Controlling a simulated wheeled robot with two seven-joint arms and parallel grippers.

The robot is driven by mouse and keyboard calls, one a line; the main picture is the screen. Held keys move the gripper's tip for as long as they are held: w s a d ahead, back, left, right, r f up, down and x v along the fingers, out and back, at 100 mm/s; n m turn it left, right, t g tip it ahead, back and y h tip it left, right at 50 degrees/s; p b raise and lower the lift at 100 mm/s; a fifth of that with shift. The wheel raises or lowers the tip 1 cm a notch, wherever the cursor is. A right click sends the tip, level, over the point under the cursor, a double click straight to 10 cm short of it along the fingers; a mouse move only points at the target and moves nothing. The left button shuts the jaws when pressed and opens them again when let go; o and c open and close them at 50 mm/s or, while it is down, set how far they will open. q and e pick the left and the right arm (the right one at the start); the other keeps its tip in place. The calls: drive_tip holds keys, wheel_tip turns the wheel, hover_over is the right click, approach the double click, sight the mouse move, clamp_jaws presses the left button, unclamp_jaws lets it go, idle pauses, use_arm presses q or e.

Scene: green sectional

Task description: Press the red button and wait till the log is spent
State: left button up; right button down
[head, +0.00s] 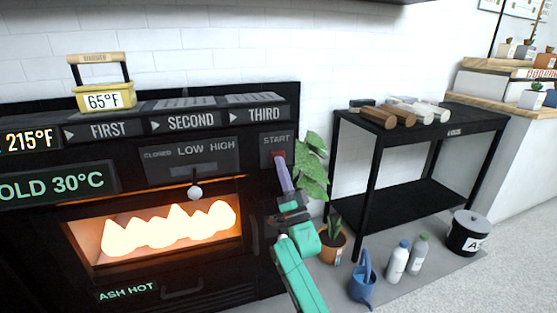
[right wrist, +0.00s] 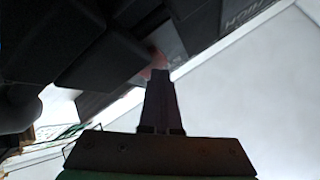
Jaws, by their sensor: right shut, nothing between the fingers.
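The red button (head: 279,155) sits under the START label on the black stove front (head: 258,235), mostly covered by my right gripper. My right gripper (head: 281,163) is shut and empty, its fingertips at the button; I cannot tell how far it is pressed in. In the right wrist view the shut fingers (right wrist: 157,78) point at a reddish patch (right wrist: 158,60). Bright flames (head: 170,228) fill the stove window, and no single log can be made out in them. The stove shows ASH HOT and 215°F. My left gripper is not in view.
A yellow warmer (head: 103,97) reading 65°F stands on the stove top. Several logs (head: 400,112) lie on a black table (head: 420,200) at right. A potted plant (head: 312,170), blue watering can (head: 364,285), two bottles (head: 397,262) and ash bucket (head: 468,235) stand on the floor.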

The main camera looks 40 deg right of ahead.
drive_tip(key=shift+s+a+r+p, duration=0.1)
drive_tip(key=shift+s+a+p, duration=0.1)
drive_tip(key=shift+s+p, duration=0.4)
drive_tip(key=shift+s+a, duration=0.1)
drive_tip(key=shift+s, duration=0.15)
drive_tip(key=s+a+p, duration=0.2)
drive_tip(key=s+p, duration=0.2)
drive_tip(key=s, duration=0.1)
drive_tip(key=shift+s, duration=0.35)
